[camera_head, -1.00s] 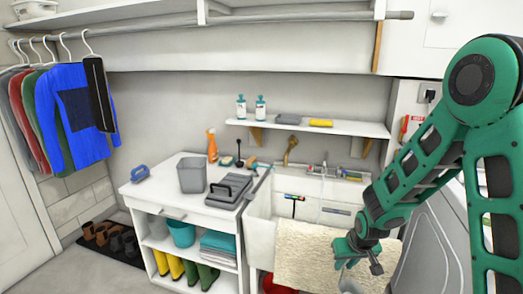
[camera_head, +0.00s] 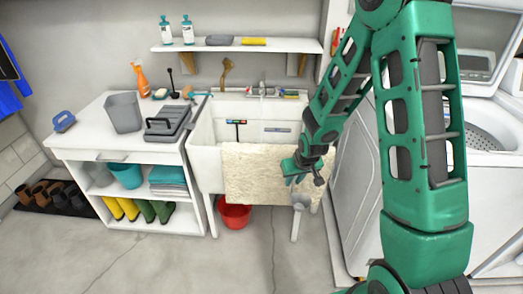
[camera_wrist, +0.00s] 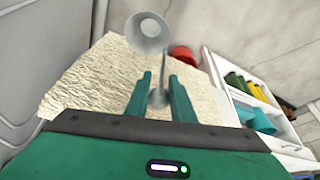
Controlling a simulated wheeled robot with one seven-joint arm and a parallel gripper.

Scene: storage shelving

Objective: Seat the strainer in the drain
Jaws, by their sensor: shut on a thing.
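My gripper (camera_head: 293,178) is low in front of the white sink (camera_head: 203,158), before the pale shaggy mat hanging over its front (camera_head: 250,178). It is shut on the thin stem of a grey strainer (camera_head: 300,201). In the wrist view the stem runs between the green fingers (camera_wrist: 160,85), and the strainer's round cup (camera_wrist: 148,33) sits beyond the fingertips. The strainer is outside the basin, below its rim. The drain cannot be made out; the basin floor is largely hidden behind the front wall and mat.
A squeegee (camera_head: 236,124) is inside the basin, and a tap (camera_head: 263,84) stands at its back. A red bucket (camera_head: 234,217) is under the sink. A white cabinet (camera_head: 83,158) stands left, a washing machine (camera_head: 362,190) close on the right. The floor in front is clear.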

